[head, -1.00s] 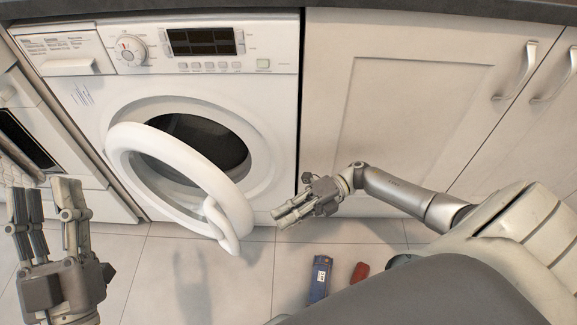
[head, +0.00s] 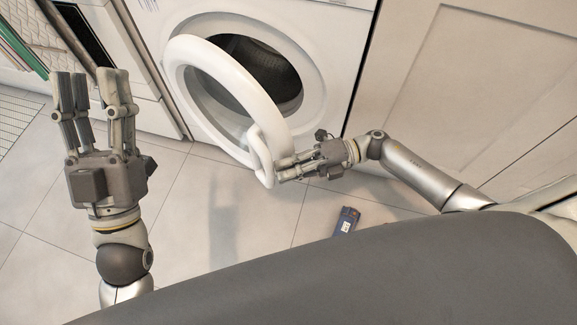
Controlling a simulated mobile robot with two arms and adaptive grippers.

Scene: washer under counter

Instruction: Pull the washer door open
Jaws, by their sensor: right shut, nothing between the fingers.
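The white washer (head: 335,45) stands under the counter. Its round door (head: 178,65) is partly open, swung out from the dark drum opening (head: 262,65). The loop-shaped door handle (head: 263,160) is at the door's lower right edge. My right gripper (head: 279,170) is shut and empty, with its fingertips right beside the handle; I cannot tell whether they touch it. My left gripper (head: 95,88) is open and empty, fingers pointing up, well left of the door.
A dark blue object (head: 346,221) lies on the tiled floor below my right arm. A pale cabinet door (head: 470,90) is right of the washer. The floor in front of the door is clear.

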